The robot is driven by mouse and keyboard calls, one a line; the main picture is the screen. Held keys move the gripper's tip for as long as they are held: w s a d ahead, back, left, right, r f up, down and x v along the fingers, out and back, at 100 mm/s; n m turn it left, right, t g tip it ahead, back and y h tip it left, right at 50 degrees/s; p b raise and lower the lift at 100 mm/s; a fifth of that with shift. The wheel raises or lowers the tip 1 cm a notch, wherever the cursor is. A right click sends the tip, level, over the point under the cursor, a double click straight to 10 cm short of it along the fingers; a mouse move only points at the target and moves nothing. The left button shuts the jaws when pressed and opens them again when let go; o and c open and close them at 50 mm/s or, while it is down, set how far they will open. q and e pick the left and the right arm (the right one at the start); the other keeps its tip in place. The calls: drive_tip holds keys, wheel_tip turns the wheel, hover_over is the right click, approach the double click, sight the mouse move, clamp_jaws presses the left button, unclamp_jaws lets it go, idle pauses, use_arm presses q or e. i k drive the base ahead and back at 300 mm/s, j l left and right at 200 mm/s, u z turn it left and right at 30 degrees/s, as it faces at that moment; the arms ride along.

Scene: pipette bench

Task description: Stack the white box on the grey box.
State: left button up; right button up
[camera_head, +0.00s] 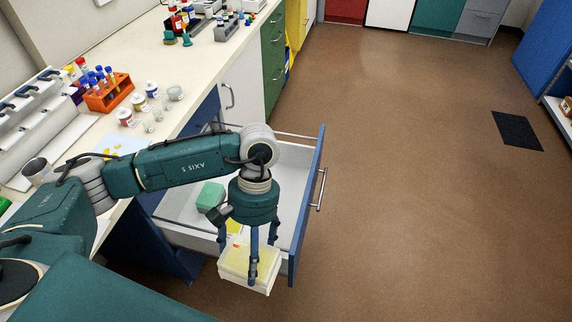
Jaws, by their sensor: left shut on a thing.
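My left gripper (263,258) points down and is shut on a white box (232,264) with a pale yellow top. The box is held level, with the gripper's fingers over its sides. In the picture it overlaps the near corner of an open drawer (307,205); I cannot tell its exact height. I cannot make out a grey box; the arm and the held box hide part of the drawer. My right gripper is not in view.
A green box (210,196) lies in the drawer. The brown floor (420,200) on the right is mostly clear, with a dark mat (517,131).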

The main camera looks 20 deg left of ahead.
sight(210, 193)
drive_tip(key=i+l+z, duration=0.15)
drive_tip(key=i, duration=0.55)
drive_tip(key=i+l+z, duration=0.15)
drive_tip(key=i, duration=0.55)
drive_tip(key=i+u, duration=0.2)
drive_tip(key=u, duration=0.2)
drive_tip(key=i+u, duration=0.25)
drive_tip(key=u, duration=0.15)
drive_tip(key=i+l+u, duration=0.15)
drive_tip(key=u, duration=0.25)
drive_tip(key=i+l+u, duration=0.2)
drive_tip(key=u, duration=0.2)
drive_tip(key=i+l+u, duration=0.15)
drive_tip(key=u, duration=0.35)
drive_tip(key=i+l+u, duration=0.3)
drive_tip(key=u, duration=0.15)
drive_tip(key=i+l+u, duration=0.25)
drive_tip(key=u, duration=0.25)
drive_tip(key=l, duration=0.1)
